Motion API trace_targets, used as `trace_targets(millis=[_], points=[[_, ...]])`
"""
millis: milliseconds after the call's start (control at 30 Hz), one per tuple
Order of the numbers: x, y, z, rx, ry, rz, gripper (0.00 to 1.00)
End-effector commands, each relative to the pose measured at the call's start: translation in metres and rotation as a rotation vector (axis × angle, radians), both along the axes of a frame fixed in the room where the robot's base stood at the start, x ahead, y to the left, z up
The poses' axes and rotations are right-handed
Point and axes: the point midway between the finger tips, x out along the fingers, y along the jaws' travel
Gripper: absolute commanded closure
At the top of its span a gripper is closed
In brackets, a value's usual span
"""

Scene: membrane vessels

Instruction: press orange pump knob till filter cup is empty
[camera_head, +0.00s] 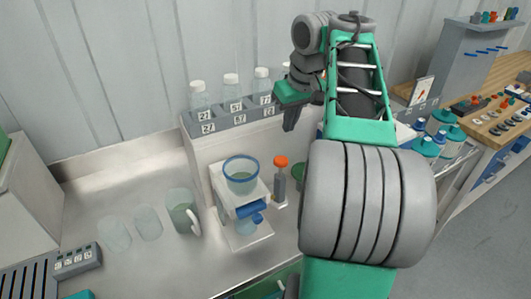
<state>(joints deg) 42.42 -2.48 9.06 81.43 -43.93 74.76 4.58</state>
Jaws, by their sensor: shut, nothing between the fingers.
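The filter cup (241,163) is clear with a blue rim and stands on a white stand left of my arm. Pale greenish liquid shows inside it; its exact level is hard to tell. The orange pump knob (281,161) tops a small grey pump just right of the cup and looks raised. My gripper (290,127) is shut and empty, pointing down. In the picture it is above the knob and apart from it, near the bottle shelf.
Numbered bottles (231,88) stand on a grey shelf behind. A blue valve handle (250,209) sits below the cup.

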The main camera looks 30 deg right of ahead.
Motion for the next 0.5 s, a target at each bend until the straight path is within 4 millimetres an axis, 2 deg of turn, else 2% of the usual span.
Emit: trace_targets(millis=[33, 100, 367, 500], points=[[0.000, -0.002, 0.019, 0.000, 0.001, -0.001, 1.00], [-0.001, -0.003, 0.023, 0.002, 0.004, -0.002, 1.00], [-0.001, -0.002, 0.018, 0.002, 0.004, -0.002, 1.00], [0.002, -0.001, 0.005, 0.002, 0.005, 0.001, 1.00]])
